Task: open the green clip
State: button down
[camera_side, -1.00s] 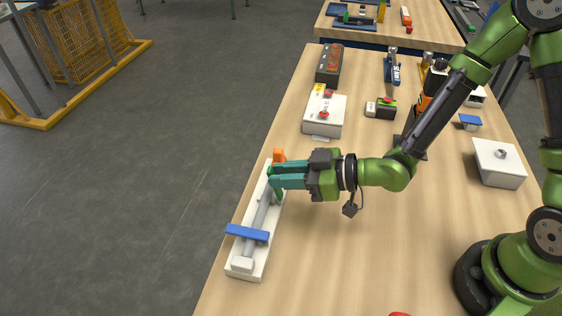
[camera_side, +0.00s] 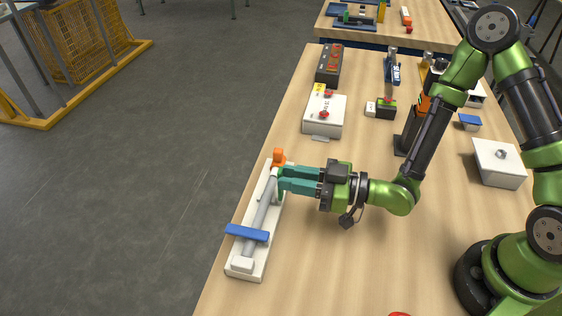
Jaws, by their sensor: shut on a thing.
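A white container frame (camera_side: 249,262) lies along the table's left edge, with a grey rod (camera_side: 261,208) resting lengthwise in it. The green clip (camera_side: 279,195) is at the frame's far part, mostly hidden by my teal fingers. A blue clip (camera_side: 247,233) lies across the rod near the near end. My gripper (camera_side: 281,181) reaches in from the right and is shut on the green clip at the frame's right side. The exact contact is too small to make out.
An orange block (camera_side: 279,155) stands at the frame's far end. A white box (camera_side: 499,162) stands at right. The near table is mostly clear.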

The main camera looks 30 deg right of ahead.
jog(key=c, duration=1)
grip_release()
jog(key=shift+o, duration=0.2)
jog(key=shift+w+a+r, duration=0.1)
